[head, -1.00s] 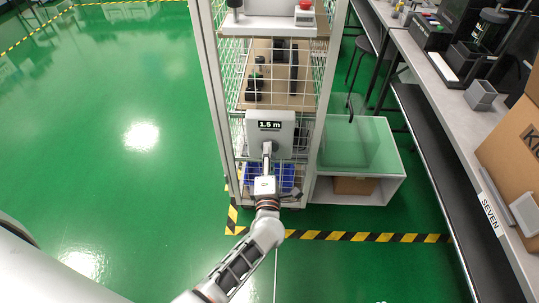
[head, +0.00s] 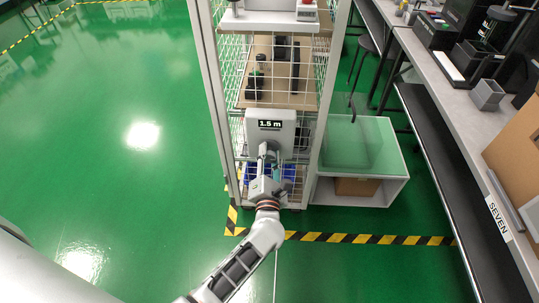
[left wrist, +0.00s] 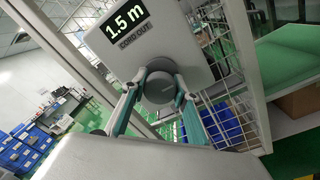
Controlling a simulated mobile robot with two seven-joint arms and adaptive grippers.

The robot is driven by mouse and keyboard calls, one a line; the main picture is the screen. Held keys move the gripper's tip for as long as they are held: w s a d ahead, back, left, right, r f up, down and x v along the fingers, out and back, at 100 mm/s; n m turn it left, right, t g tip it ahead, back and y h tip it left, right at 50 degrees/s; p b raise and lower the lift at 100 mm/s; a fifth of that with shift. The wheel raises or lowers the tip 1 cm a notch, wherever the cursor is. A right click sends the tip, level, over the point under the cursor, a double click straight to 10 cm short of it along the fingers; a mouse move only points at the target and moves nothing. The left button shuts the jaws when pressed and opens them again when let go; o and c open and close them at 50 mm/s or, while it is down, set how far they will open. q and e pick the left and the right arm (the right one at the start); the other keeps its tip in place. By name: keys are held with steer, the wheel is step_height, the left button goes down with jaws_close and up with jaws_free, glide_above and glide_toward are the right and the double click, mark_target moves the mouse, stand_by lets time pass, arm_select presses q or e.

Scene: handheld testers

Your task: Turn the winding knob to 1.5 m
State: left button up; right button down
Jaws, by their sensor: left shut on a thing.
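A light grey box tester (head: 270,130) hangs on the wire shelf rack, and its dark display (head: 270,124) reads 1.5 m. In the left wrist view the display (left wrist: 128,22) shows 1.5 m above the words CORD OUT. The round grey winding knob (left wrist: 160,87) sits on the tester's front below the display. My left gripper (head: 267,153) reaches the tester from below. In the left wrist view its two fingers (left wrist: 160,79) lie on opposite sides of the knob, shut on it. In the head view the gripper largely hides the knob. My right gripper is out of view.
The wire rack (head: 207,95) stands around the tester, with dark items on a brown shelf (head: 262,103) above and blue bins (left wrist: 222,120) behind. A glass-topped white cabinet (head: 385,190) is at the right, and a long bench (head: 455,85) further right. Green floor is clear at left.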

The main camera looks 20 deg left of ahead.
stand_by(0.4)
arm_select(q)
steer(key=o, duration=1.2)
steer(key=shift+c, duration=0.2)
steer(key=shift+s+d, duration=0.1)
steer(key=shift+s, duration=0.15)
steer(key=v, duration=1.1)
steer(key=shift+s, duration=0.25)
